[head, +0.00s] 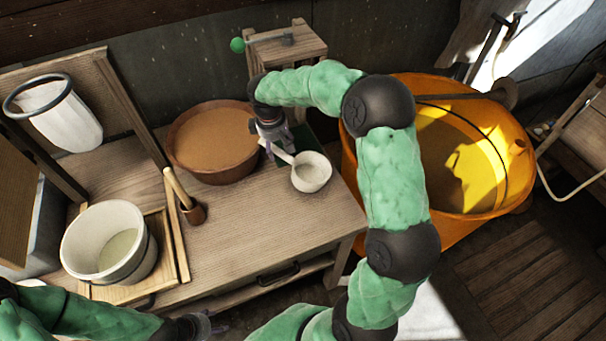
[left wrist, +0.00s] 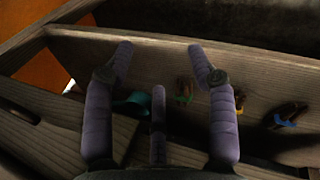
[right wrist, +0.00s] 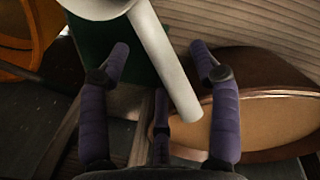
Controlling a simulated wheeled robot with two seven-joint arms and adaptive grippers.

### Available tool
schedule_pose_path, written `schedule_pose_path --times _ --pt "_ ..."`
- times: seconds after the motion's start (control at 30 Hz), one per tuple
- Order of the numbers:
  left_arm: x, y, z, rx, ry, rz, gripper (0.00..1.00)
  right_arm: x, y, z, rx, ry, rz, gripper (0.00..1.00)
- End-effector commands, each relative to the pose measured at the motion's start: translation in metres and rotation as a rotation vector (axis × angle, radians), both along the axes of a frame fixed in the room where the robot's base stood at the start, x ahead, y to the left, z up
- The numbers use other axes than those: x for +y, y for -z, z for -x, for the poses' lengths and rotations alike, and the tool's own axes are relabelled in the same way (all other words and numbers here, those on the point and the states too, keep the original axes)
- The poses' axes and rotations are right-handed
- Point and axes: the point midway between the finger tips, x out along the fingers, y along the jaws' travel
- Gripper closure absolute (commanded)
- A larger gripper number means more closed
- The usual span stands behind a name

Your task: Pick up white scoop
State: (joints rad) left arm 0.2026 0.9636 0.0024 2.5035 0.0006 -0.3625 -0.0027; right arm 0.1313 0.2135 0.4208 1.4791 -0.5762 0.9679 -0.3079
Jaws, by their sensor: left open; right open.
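The white scoop (head: 312,173) rests on a dark green mat at the right end of the workbench, its handle angled up and left. My right gripper (head: 277,143) is over the handle. In the right wrist view, the handle of the scoop (right wrist: 163,62) runs between the two spread fingers of the right gripper (right wrist: 160,58); contact cannot be made out. Part of the scoop's bowl is cut off at the top there. My left gripper (head: 208,326) is open and empty, low at the front of the bench; it also shows in the left wrist view (left wrist: 160,62).
A brown bowl (head: 212,125) stands close left of the right gripper. A small wooden cup (head: 194,213) with a stick and a white bucket (head: 78,240) stand further left. An orange tub (head: 475,200) is at right. A wooden stand (head: 305,45) rises behind the scoop.

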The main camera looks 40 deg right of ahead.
Motion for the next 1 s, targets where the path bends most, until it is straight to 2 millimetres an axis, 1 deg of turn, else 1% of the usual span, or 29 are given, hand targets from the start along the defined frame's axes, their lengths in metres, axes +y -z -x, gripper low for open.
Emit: schedule_pose_path --times 0.03,0.1,0.2,0.37,0.4,0.47,0.5,0.57,0.6,0.63,1.0 --pt "0.0 0.007 0.0 0.0 0.0 0.0 0.43 -0.001 0.012 0.0 0.004 0.0 0.0 0.37" --pt "0.0 0.009 0.0 0.0 0.0 0.0 0.43 -0.002 0.02 -0.001 0.003 -0.001 0.001 0.37" --pt "0.0 0.01 0.0 0.0 0.0 0.0 0.43 -0.003 0.024 -0.002 0.0 -0.001 0.0 0.37" --pt "0.0 0.009 0.0 0.0 0.0 0.0 0.43 -0.003 0.023 -0.002 0.0 -0.001 0.001 0.37" --pt "0.0 0.009 0.0 0.0 0.0 0.0 0.43 -0.003 0.023 -0.002 0.0 -0.001 0.0 0.4" --pt "0.0 0.009 0.0 0.0 0.0 0.0 0.43 -0.003 0.023 -0.002 0.0 -0.001 0.0 0.57" --pt "0.0 0.009 0.0 0.0 0.0 0.0 0.43 -0.003 0.023 -0.002 0.0 -0.001 0.0 0.68" --pt "0.0 0.009 0.0 0.0 0.0 0.0 0.43 -0.003 0.023 -0.002 0.0 -0.001 0.0 0.85" --pt "0.0 0.009 0.0 0.0 0.0 0.0 0.43 -0.003 0.023 -0.002 0.0 -0.001 0.0 0.97" --pt "0.0 0.009 0.0 0.0 0.0 0.0 0.43 -0.003 0.023 -0.002 0.0 -0.001 0.0 1.0" --pt "0.0 0.008 0.0 0.0 0.0 0.0 0.43 -0.003 0.02 -0.002 0.0 -0.001 0.001 1.0"
